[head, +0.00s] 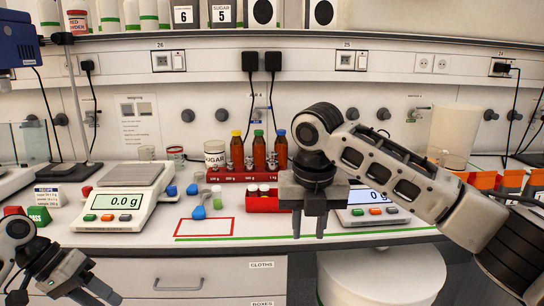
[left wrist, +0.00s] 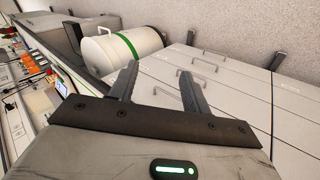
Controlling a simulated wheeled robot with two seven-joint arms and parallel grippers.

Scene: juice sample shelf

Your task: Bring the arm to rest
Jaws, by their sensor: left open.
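My right gripper (head: 308,225) points down over the bench front, its two fingers apart with nothing between them. The right arm reaches in from the right and hides part of the bench. My left gripper (head: 92,290) is low at the left, below the bench top and in front of the cabinet. In the left wrist view the left gripper (left wrist: 156,72) has its fingers apart and empty, with drawer fronts (left wrist: 215,85) beyond.
The left scale (head: 118,200) reads 0.0 g. Three juice bottles (head: 259,152) stand behind the red crate. A white drum (head: 380,280) stands below the bench. Orange bins (head: 485,180) are at the right.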

